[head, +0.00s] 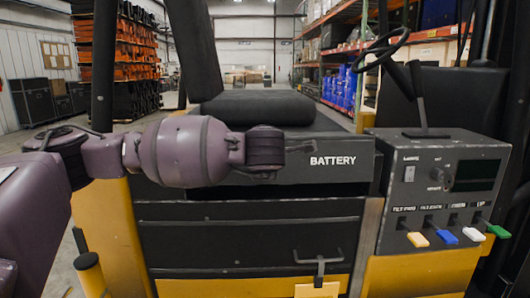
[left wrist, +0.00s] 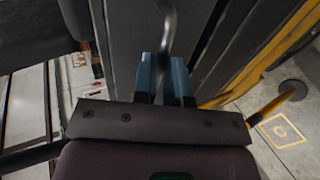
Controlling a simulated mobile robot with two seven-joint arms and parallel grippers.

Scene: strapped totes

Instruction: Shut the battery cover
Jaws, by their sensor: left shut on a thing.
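The battery cover (head: 350,145) is the dark panel marked BATTERY below the black seat. A dark gap runs under its lower edge, above the dark panels of the truck's side. My left arm comes in from the left across the front of the cover. What the handle joins to is not clear. My right gripper is not in view.
The seat (head: 265,108) is above the cover. A control box (head: 440,185) with coloured levers stands to the right, below a steering wheel (head: 382,52). Another metal handle (head: 318,268) sticks out low on the front. A yellow post (head: 92,275) stands at lower left.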

